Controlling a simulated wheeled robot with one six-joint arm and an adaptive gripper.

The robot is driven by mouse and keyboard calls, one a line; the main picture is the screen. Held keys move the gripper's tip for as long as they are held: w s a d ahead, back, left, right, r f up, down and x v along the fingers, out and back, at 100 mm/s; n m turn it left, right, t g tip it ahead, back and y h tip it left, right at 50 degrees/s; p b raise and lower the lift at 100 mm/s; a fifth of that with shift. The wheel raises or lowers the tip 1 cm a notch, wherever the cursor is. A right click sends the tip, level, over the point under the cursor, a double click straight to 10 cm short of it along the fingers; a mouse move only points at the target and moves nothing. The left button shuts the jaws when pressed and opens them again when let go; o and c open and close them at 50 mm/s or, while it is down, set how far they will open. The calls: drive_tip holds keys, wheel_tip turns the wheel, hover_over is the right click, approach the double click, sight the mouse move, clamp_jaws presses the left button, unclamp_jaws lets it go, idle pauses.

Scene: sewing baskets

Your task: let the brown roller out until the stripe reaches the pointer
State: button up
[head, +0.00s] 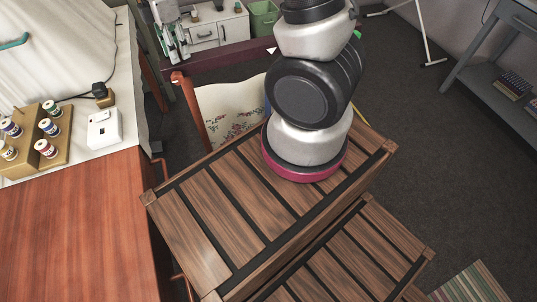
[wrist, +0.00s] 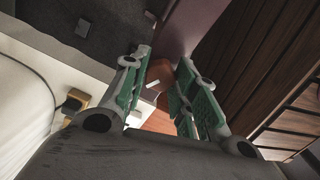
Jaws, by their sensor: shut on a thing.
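In the wrist view my gripper (wrist: 164,58) has its two green-padded fingers around a reddish-brown piece, which looks like an end of the brown roller (wrist: 160,72). A small white mark (wrist: 153,85) shows beside it. A pale cloth with floral embroidery (head: 235,108) hangs left of my arm, beside a reddish-brown rail (head: 190,104). A small white triangle, possibly the pointer (head: 271,49), shows on the dark red beam behind. I cannot make out the stripe.
A slatted wooden crate (head: 215,200) stands below my arm, with another slatted top to its lower right. At left, a table (head: 75,235) holds thread spools on a stand (head: 40,142) and a white box (head: 104,128). A grey shelf (head: 490,75) stands right. Dark floor lies between.

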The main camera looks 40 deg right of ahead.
drive_tip(key=shift+n, duration=0.4)
drive_tip(key=shift+n, duration=0.9)
drive_tip(key=o, duration=0.7)
drive_tip(key=shift+r, duration=3)
